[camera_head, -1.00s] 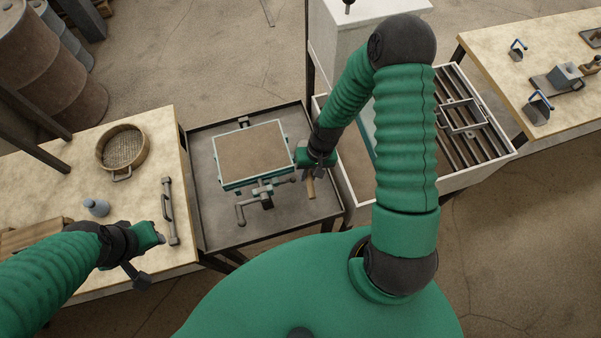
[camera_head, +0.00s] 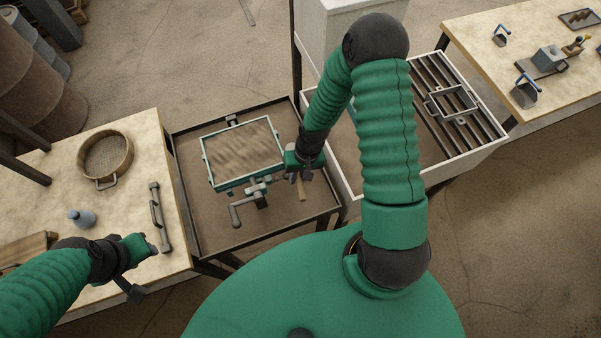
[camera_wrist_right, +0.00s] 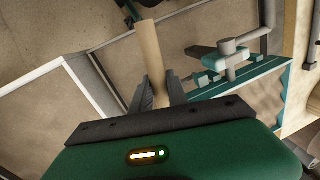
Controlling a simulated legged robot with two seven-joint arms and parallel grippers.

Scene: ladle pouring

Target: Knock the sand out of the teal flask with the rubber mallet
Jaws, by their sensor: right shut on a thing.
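The teal flask (camera_head: 246,183), a rectangular frame, sits over the dark tray. Streaky, blurred brown (camera_head: 240,150) shows inside its rim. My right gripper (camera_head: 297,172) is at the flask's right side, shut on the mallet's wooden handle (camera_head: 301,190). The flask's teal side (camera_wrist_right: 240,93) is at right there; I cannot tell contact. My left gripper (camera_head: 150,247) is over the left table; its jaw opening is unclear.
The tray (camera_head: 190,215) has a brown floor. A sieve (camera_head: 106,158), a blue-grey bottle (camera_head: 82,218) and a grey bar-handled tool (camera_head: 158,215) are on the left table. A white-rimmed bin with slats (camera_head: 430,100) stands right of the tray.

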